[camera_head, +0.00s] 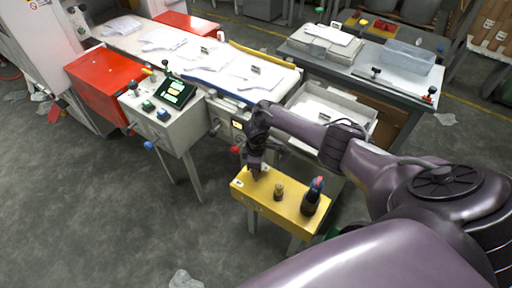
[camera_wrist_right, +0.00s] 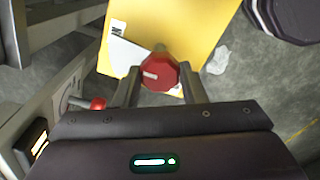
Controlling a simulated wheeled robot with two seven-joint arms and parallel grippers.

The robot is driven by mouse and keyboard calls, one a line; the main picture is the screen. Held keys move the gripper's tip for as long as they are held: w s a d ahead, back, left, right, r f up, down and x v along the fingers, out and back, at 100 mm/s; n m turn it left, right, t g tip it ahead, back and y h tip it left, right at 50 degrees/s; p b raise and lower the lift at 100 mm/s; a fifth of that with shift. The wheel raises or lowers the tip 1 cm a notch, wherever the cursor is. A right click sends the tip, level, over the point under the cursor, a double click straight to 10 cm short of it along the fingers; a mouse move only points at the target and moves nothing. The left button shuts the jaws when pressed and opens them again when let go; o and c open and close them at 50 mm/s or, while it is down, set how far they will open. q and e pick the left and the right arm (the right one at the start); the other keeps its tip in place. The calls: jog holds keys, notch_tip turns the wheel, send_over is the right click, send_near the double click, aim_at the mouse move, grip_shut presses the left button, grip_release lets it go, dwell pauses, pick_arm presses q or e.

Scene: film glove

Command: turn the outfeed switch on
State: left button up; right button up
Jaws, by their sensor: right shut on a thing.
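A red faceted knob (camera_wrist_right: 160,73) with a white pointer line stands at the yellow box (camera_wrist_right: 172,22), beside a white label, in the right wrist view. The pointer line lies roughly sideways in that picture. My right gripper (camera_wrist_right: 161,82) is shut on this knob, one finger on each side. In the head view my right gripper (camera_head: 256,172) reaches down over the left end of the yellow box (camera_head: 296,215) and hides the knob. No readable name shows on the label, so I cannot confirm it is the outfeed switch. My left gripper is not in view.
A small brass-coloured piece (camera_head: 279,192) and a dark bottle (camera_head: 313,197) with a red and blue top stand on the yellow box. Another red knob (camera_head: 235,150) is on the machine's side behind. A grey control box (camera_head: 163,118) stands left. Floor at lower left is mostly free.

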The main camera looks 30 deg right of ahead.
dwell(0.4)
jog(key=o, duration=1)
notch_tip(320, 180, up, 8)
jog(key=shift+f+p, duration=0.1)
jog(key=shift+p, duration=0.6)
